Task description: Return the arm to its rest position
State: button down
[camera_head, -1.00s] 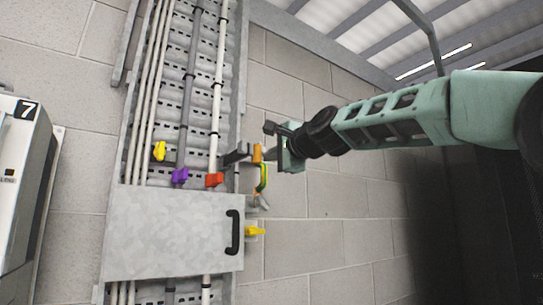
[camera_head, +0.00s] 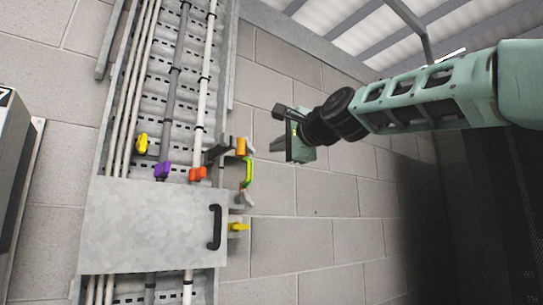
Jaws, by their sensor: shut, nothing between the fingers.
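My arm (camera_head: 430,98) is pale green with black joints and reaches in from the right of the head view, in front of the block wall. My gripper (camera_head: 276,129) is at its left end, pointing left. It is shut and empty. It is just right of the cable tray, near an orange block (camera_head: 241,147) and a green-yellow looped piece (camera_head: 249,172), with a visible gap between them in the picture.
A metal cover with a black handle (camera_head: 215,227) sits on the cable tray (camera_head: 168,90). Yellow (camera_head: 142,143), purple (camera_head: 162,170) and red (camera_head: 198,174) pieces sit above it. A yellow piece (camera_head: 238,227) juts out right of it. Bare wall (camera_head: 320,240) lies below my arm.

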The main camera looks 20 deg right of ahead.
jog(key=v, duration=0.3)
jog(key=shift+s+a+b, duration=0.25)
jog(key=shift+s+b, duration=0.05)
jog(key=shift+b, duration=0.05)
jog(key=s+a+f+n+g+b, duration=0.1)
jog(key=s+a+f+n+g, duration=0.25)
jog(key=f, duration=0.85)
jog(key=s+a+f+n+g, duration=0.3)
jog(key=a+f+n, duration=0.15)
jog(key=f, duration=0.85)
jog(key=s+a+f+n+g+b, duration=0.1)
jog(key=s+a+f+n+g, duration=0.3)
jog(key=f, duration=0.8)
jog(key=s+d+f+n+g+h, duration=0.1)
jog(key=s+f+n+g, duration=0.1)
jog(key=s+f, duration=0.5)
jog(key=s+d+f+n+g+h+b, duration=0.1)
jog(key=s+d+f+n+g+h, duration=0.1)
jog(key=s+f+n, duration=0.3)
jog(key=s+d+f+n+g+h, duration=0.1)
jog(key=s+d+f+n+g, duration=0.1)
jog(key=s+f, duration=0.7)
notch_tip(320, 180, down, 3)
jog(key=shift+s+f+n+g+h+b, duration=0.1)
jog(key=shift+s+n+g+h+b, duration=0.25)
jog(key=shift+n, duration=0.35)
